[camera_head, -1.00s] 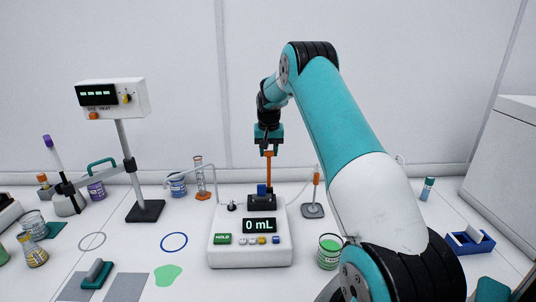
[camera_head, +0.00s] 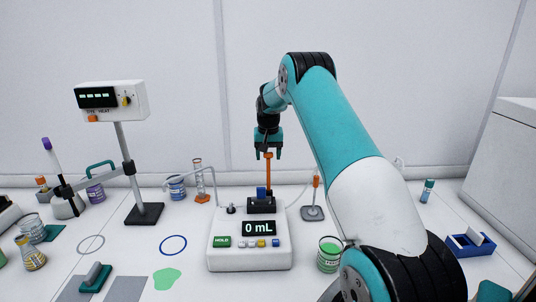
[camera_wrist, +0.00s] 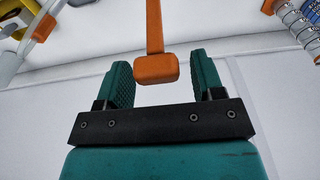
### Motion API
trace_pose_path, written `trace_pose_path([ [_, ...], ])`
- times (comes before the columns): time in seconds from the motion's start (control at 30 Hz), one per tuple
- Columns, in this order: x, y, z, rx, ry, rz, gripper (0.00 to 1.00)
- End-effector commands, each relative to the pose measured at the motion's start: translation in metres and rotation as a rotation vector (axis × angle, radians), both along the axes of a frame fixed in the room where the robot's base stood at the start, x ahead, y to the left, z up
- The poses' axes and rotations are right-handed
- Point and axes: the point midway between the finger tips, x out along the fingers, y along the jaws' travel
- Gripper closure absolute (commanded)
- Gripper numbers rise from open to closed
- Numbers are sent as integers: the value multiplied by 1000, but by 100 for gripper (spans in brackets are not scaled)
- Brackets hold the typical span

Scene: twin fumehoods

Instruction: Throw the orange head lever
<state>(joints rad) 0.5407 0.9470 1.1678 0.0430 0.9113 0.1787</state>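The orange head lever (camera_head: 268,172) stands upright on the dark block at the back of the white dosing unit (camera_head: 220,258), whose display reads 0 mL. My gripper (camera_head: 267,157) points down at the lever's top end. In the wrist view the lever's orange block-shaped head (camera_wrist: 155,69) appears between the two teal fingers of my gripper (camera_wrist: 160,72), with a clear gap on each side. The fingers are open and hold nothing. The lever's shaft runs away from the head, out of the top of the wrist view.
An orange-topped stand (camera_head: 313,213) and a beaker of green liquid (camera_head: 329,254) stand right of the unit. A display post (camera_head: 125,155) and a glass cylinder (camera_head: 199,178) are to its left. A green puddle (camera_head: 167,278) lies in front left. The white back wall is close behind.

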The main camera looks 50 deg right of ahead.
Motion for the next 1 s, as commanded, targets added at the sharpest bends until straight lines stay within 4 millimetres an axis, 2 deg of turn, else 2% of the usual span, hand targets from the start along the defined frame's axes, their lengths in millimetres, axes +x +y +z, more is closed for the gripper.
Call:
trace_pose_path([
  [0.2, 1, 0, 5, -1, -3, 1, 38],
  [0.33, 0, 1, 19, -3, -6, 1, 38],
  [0.47, -2, 4, 47, -5, -8, 0, 38],
  [0.8, -10, 11, 134, -3, -6, 1, 38],
  [1.0, -13, 13, 164, -1, -1, 0, 38],
])
